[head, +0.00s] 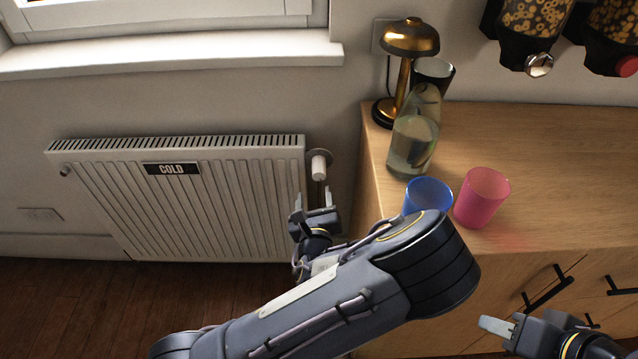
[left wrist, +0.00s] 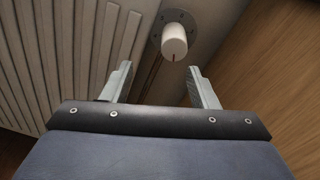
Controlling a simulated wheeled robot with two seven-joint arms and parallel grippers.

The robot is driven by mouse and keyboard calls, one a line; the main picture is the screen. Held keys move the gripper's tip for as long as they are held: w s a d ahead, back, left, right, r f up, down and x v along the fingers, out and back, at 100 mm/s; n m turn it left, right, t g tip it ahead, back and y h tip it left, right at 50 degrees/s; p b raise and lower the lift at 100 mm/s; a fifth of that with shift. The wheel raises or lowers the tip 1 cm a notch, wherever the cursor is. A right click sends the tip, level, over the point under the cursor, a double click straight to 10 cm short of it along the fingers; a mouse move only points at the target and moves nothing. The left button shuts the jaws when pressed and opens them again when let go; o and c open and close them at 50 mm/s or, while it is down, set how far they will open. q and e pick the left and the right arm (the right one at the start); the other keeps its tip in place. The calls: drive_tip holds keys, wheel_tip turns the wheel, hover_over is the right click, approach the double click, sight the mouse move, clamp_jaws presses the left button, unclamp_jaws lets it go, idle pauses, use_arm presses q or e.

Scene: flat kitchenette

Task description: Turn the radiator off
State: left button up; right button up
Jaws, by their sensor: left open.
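The white ribbed radiator (head: 190,205) hangs on the wall at the left and bears a dark plate reading "COLD" (head: 171,169). Its white valve knob (head: 319,166) sticks out at its upper right. In the left wrist view the knob (left wrist: 174,42) is ahead of the fingertips, with a dark mark on its lower edge. My left gripper (head: 314,199) is just below the knob in the head view; it is open and empty, and its fingers (left wrist: 162,80) are apart from the knob. My right gripper (head: 497,328) is partly seen at the lower right; its opening cannot be told.
A wooden cabinet (head: 560,150) stands close to the right of the knob. On it are a brass lamp (head: 410,38), a glass bottle (head: 414,135), a blue cup (head: 428,193) and a pink cup (head: 483,197), near my left arm. A window sill (head: 180,54) is above the radiator.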

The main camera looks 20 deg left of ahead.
sight(319, 178)
use_arm(q)
drive_tip(key=w, duration=0.2)
drive_tip(key=w+m+t, duration=0.1)
drive_tip(key=w, duration=0.2)
drive_tip(key=w+a+m, duration=0.1)
drive_tip(key=w, duration=0.1)
drive_tip(key=shift+w+r, duration=0.35)
drive_tip(key=shift+w, duration=0.05)
use_arm(e)
drive_tip(key=shift+f, duration=0.2)
use_arm(q)
drive_tip(key=c, duration=1)
drive_tip(key=shift+f, duration=0.1)
use_arm(e)
drive_tip(key=shift+f, duration=0.1)
